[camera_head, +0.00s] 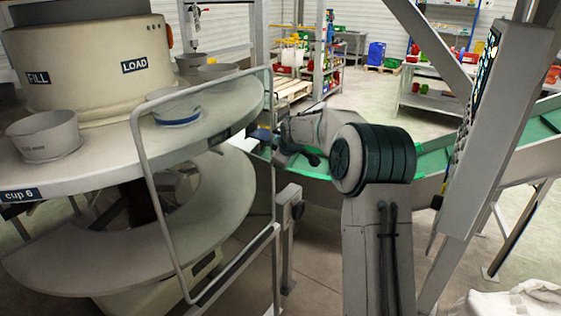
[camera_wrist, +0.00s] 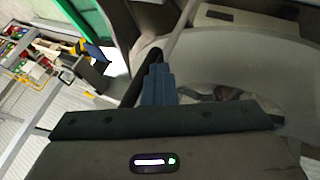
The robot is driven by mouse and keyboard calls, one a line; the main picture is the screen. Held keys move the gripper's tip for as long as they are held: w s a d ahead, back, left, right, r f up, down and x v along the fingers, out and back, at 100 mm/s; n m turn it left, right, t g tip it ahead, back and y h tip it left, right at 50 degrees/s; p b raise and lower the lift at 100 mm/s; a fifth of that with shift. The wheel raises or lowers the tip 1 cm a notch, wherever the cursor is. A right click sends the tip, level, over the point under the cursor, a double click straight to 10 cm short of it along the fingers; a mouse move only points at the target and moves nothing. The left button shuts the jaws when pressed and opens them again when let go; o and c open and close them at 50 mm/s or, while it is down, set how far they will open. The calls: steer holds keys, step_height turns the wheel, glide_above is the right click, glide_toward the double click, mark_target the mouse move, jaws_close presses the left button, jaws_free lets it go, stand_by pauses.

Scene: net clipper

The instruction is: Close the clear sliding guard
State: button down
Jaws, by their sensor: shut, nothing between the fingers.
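The clear sliding guard (camera_head: 143,165) is a see-through panel in a rounded grey tube frame. In the head view it stands upright in front of the round machine's two tiers, and the cups and rim show through it. My gripper (camera_head: 262,135) is at the far side of the guard's right upright, partly hidden by my own arm. In the wrist view my gripper's blue fingers (camera_wrist: 158,84) are together and empty. A dark bar (camera_wrist: 143,68) leading into a pale tube runs close beside them; I cannot tell whether they touch.
The round machine (camera_head: 60,170) fills the left, with a cup (camera_head: 44,137) on its upper tier. A green conveyor (camera_head: 435,160) runs behind my arm. A slanted grey post (camera_head: 500,130) stands at right. Shelves and open floor lie beyond.

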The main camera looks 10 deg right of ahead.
steer(key=shift+d, duration=0.25)
steer(key=s+a+r+b, duration=0.2)
steer(key=s+r+b, duration=0.2)
steer(key=s+r, duration=0.5)
steer(key=s+f+m+g, duration=0.1)
steer(key=s+f+m, duration=0.2)
steer(key=s, duration=0.9)
steer(key=s+f+m+g, duration=0.2)
steer(key=s+f+m, duration=0.2)
steer(key=s, duration=0.9)
steer(key=s+f+m+g, duration=0.1)
steer(key=s+f+m, duration=0.2)
steer(key=s, duration=1)
steer(key=shift+s+a+f+g+h, duration=0.2)
steer(key=shift+f+g+h, duration=0.1)
steer(key=shift+f+h, duration=0.1)
steer(key=shift+a, duration=0.15)
